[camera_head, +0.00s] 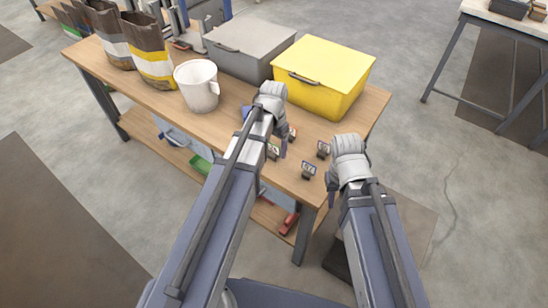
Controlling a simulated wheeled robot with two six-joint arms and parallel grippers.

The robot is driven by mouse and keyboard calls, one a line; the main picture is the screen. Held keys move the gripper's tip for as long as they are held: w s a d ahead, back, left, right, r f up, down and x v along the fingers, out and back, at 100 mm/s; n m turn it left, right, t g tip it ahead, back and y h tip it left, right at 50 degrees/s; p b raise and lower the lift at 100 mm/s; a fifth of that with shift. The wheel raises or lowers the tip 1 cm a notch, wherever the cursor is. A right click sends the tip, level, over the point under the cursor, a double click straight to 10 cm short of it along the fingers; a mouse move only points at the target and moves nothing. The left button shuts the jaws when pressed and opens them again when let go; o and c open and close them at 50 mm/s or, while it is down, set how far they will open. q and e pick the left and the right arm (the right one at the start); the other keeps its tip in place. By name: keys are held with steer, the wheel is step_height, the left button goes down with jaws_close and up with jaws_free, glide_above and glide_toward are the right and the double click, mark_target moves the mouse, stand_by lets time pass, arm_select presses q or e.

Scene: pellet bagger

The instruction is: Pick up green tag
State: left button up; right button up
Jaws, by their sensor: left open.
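Several small dark tag holders with pale labels stand on the wooden table near its front right corner. One tag (272,151) beside my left gripper seems to have a greenish label, but it is too small to be sure. Another tag (292,134) shows a reddish edge. Two more, a tag (323,149) and a tag (308,170), stand to the right. My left gripper (283,148) points down among the tags, open and partly hidden by its wrist. My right gripper (331,188) hangs by the table's right front corner; its jaws are too hidden to read.
A yellow lidded box (325,72), a grey box (249,47) and a white bucket (197,86) stand behind the tags. Paper bags (148,50) stand at the far left. The wooden table (364,120) has a lower shelf with a green tray (201,165).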

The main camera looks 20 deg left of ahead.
arm_select(q)
step_height(320, 180, down, 2)
steer(key=shift+b, duration=0.5)
steer(key=shift+r, duration=0.1)
jaws_close()
